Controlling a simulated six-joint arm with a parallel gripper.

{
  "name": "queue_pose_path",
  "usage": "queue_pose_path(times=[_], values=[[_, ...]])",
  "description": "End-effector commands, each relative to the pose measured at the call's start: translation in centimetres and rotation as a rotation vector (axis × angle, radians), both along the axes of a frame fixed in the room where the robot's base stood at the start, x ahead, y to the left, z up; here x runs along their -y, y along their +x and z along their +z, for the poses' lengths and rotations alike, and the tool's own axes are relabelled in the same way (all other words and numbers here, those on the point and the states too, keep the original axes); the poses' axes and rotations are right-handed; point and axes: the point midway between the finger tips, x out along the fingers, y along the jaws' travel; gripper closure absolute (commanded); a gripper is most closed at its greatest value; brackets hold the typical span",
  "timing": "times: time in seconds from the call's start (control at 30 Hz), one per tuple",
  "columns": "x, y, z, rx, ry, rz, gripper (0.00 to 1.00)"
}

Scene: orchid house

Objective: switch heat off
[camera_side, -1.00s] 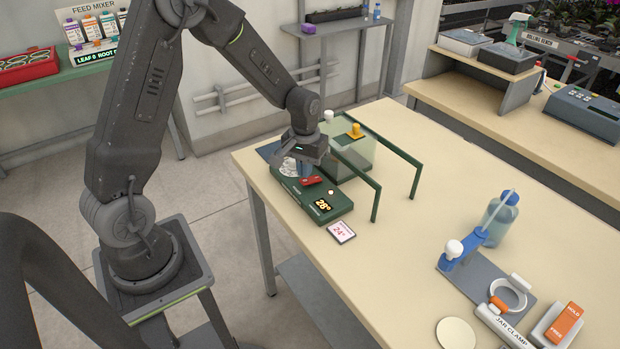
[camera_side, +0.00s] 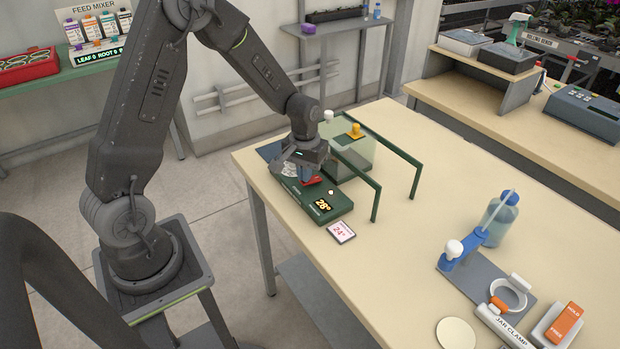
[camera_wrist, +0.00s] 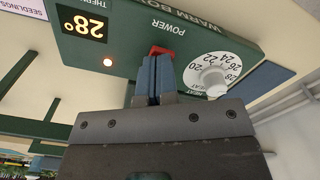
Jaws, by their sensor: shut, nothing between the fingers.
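The green warm box control unit (camera_side: 335,208) lies on the bench, with a lit display (camera_side: 322,205) reading 28°. In the wrist view its red power switch (camera_wrist: 161,50) sits at my fingertips, partly hidden by them. The white heat dial (camera_wrist: 212,75) is right of the fingers. My gripper (camera_wrist: 156,60) is shut with nothing between its blue fingers. Its tips are at or very near the switch; I cannot tell whether they touch. In the side view the red switch (camera_side: 312,181) shows beside the fingers.
A clear box (camera_side: 352,160) with an orange knob stands behind the unit, under green rails (camera_side: 376,205). A bottle (camera_side: 499,220) and jar clamp (camera_side: 500,325) stand at the right. The bench middle is clear.

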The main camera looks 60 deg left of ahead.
Motion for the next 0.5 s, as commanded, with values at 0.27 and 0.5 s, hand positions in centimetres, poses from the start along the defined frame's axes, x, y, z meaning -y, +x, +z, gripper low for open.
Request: queue_pose_path(times=[0.27, 0.5], values=[[0.01, -0.02, -0.41, 0.0, 0.0, 0.0, 1.0], [0.0, 0.0, -0.75, 0.001, 0.0, 0.0, 1.0]])
